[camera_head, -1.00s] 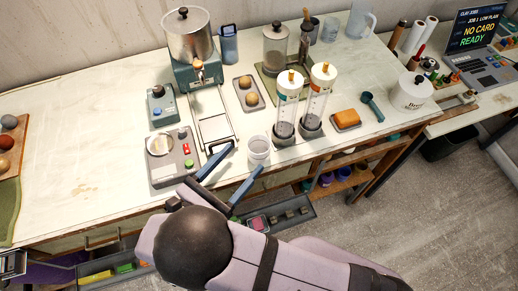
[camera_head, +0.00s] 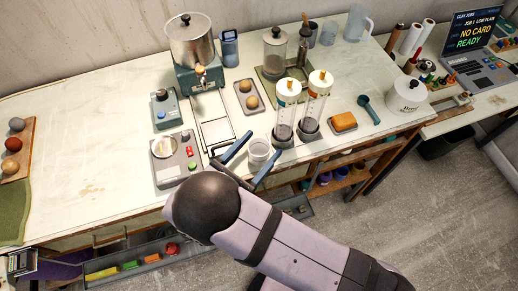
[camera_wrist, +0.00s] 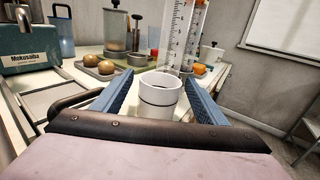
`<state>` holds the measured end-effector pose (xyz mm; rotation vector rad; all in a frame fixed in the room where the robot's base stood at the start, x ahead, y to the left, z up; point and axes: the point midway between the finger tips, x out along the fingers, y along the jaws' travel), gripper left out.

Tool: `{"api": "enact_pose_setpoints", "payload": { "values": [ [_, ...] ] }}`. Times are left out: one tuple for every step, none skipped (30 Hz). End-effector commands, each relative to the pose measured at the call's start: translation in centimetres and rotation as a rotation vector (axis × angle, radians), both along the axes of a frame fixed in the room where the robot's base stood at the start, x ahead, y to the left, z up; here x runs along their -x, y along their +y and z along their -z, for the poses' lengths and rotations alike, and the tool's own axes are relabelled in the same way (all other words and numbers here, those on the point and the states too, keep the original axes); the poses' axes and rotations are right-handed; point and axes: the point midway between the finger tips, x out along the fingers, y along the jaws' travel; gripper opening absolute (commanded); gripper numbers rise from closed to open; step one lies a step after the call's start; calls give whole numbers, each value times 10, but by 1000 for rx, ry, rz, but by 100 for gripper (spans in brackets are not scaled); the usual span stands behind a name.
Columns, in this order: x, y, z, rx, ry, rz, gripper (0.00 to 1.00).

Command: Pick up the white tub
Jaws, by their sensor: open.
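The white tub (camera_head: 259,150) is a small, open-topped round cup standing upright near the front edge of the table. It also shows in the wrist view (camera_wrist: 160,97), between the blue fingers. My gripper (camera_head: 252,160) is open, with one finger on each side of the tub. In the wrist view (camera_wrist: 158,92) there is a gap between each finger and the tub's wall. The lower part of the tub is hidden by the gripper's front edge in the wrist view.
Two graduated cylinders (camera_head: 287,112) stand just right of the tub. A scale with a dish (camera_head: 176,160) is to the left. A metal rail frame (camera_head: 216,132) lies behind the left finger. An orange sponge (camera_head: 343,121) is farther right.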

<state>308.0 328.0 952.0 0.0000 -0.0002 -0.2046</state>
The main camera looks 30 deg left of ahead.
Motion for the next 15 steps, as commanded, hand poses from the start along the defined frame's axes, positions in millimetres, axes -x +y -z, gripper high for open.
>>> {"api": "enact_pose_setpoints", "payload": {
  "values": [
    [-2, -1, 0, 1, 0, 0, 66],
    [-3, -1, 0, 1, 0, 0, 66],
    [-3, -1, 0, 0, 0, -1, 66],
    [-3, -1, 1, 0, 0, -1, 66],
    [-3, -1, 1, 0, 0, -1, 66],
    [-3, -1, 1, 0, 0, -1, 66],
    [-3, -1, 1, 0, 0, -1, 66],
    [-3, -1, 1, 0, 0, -1, 66],
    [-3, -1, 1, 0, 0, -1, 59],
    [-3, -1, 1, 0, 0, -1, 52],
    [-3, -1, 1, 0, 0, -1, 45],
    [-3, -1, 1, 0, 0, -1, 35],
    [-3, -1, 1, 0, 0, -1, 28],
    [-3, -1, 1, 0, 0, -1, 23],
    [-3, -1, 1, 0, 0, -1, 23]
  ]
}}
